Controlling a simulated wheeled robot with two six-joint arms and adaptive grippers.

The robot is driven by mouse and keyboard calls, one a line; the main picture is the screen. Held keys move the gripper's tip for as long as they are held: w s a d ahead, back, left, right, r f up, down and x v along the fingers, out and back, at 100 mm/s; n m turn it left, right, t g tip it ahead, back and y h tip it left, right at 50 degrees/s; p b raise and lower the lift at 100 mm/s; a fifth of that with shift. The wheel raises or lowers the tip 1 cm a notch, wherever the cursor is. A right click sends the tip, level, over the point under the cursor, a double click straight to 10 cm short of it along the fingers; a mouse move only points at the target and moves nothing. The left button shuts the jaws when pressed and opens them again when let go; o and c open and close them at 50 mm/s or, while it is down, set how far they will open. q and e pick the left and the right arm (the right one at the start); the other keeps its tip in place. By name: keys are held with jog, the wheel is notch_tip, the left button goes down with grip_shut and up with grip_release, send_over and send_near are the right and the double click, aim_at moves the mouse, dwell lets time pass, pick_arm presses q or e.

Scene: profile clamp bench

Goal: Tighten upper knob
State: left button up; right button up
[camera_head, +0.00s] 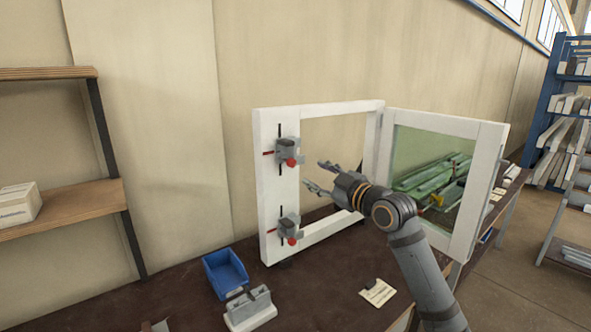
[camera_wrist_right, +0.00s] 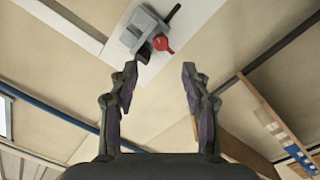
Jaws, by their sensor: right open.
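The upper clamp (camera_head: 287,151) is a grey block on the left post of the white frame (camera_head: 265,200), with a red knob (camera_head: 291,162) at its lower right. The lower clamp (camera_head: 288,228) sits further down the same post with its own red knob (camera_head: 292,241). My right gripper (camera_head: 314,176) is open and empty, a little right of the upper clamp and apart from it. In the right wrist view a grey clamp (camera_wrist_right: 143,30) with a red knob (camera_wrist_right: 162,43) lies beyond the open fingertips (camera_wrist_right: 159,76). My left gripper is not in view.
A glazed sash (camera_head: 455,136) is open to the right of the frame, with green profiles seen through it. A blue bin (camera_head: 225,272), a grey fixture on a white base (camera_head: 249,307) and a paper note (camera_head: 378,292) lie on the dark bench (camera_head: 320,300). Shelves stand left and right.

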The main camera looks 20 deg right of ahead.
aim_at(294, 164)
jog(key=p+x, duration=0.4)
jog(key=x, duration=0.5)
jog(key=shift+w, duration=0.1)
jog(key=shift+w+a+f, duration=0.1)
jog(key=shift+w+a, duration=0.1)
jog(key=shift+w, duration=0.45)
grip_shut()
